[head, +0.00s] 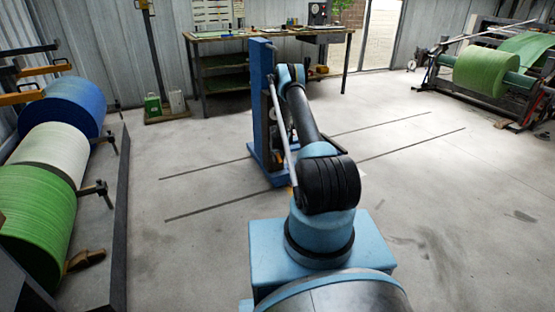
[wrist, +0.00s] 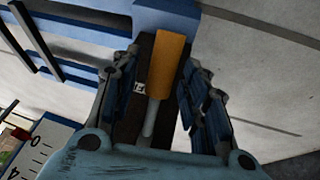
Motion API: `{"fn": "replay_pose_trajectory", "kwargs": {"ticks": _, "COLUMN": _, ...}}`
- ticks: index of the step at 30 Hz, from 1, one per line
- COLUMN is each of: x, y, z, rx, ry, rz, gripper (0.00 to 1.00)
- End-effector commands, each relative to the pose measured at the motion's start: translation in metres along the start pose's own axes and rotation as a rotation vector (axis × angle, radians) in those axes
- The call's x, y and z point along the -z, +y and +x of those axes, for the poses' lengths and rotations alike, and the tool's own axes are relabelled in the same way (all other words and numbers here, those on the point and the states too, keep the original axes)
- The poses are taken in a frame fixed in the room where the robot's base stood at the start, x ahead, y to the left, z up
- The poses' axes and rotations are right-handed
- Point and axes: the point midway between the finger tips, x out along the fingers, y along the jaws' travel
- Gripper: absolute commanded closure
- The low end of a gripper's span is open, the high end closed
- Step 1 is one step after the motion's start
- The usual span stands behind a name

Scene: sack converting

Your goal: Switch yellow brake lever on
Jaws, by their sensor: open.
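The yellow brake lever (wrist: 168,65) shows in the wrist view as a yellow-orange grip on a grey metal rod. It lies against a dark slotted plate with a small white mark. My gripper (wrist: 160,59) is open, with one dark finger on each side of the lever. There is a visible gap on the left; I cannot tell whether the right finger touches the grip. In the head view a blue upright stand (head: 261,100) is behind my arm, which hides much of it. The lever and my gripper cannot be made out clearly there.
Blue, white and green rolls (head: 55,150) lie in a rack at left. A workbench (head: 225,38) stands at the back. A machine with a green roll (head: 487,70) is at right. Open floor with dark rail lines surrounds the stand. A numbered white scale (wrist: 38,150) is beside my gripper.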

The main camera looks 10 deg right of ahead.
Motion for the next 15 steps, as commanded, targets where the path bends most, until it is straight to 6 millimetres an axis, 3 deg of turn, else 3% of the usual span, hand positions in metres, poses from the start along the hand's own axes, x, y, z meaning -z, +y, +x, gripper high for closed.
{"fn": "replay_pose_trajectory", "kwargs": {"ticks": 12, "x": 0.0000, "y": 0.0001, "z": 0.0066, "rx": 0.000, "ry": 0.000, "rz": 0.000, "gripper": 0.59}}
{"fn": "replay_pose_trajectory", "kwargs": {"ticks": 13, "x": 0.0000, "y": 0.0001, "z": 0.0066, "rx": 0.000, "ry": 0.000, "rz": 0.000, "gripper": 0.61}}
{"fn": "replay_pose_trajectory", "kwargs": {"ticks": 15, "x": 0.0000, "y": 0.0000, "z": 0.0066, "rx": 0.000, "ry": 0.000, "rz": 0.000, "gripper": 0.77}}
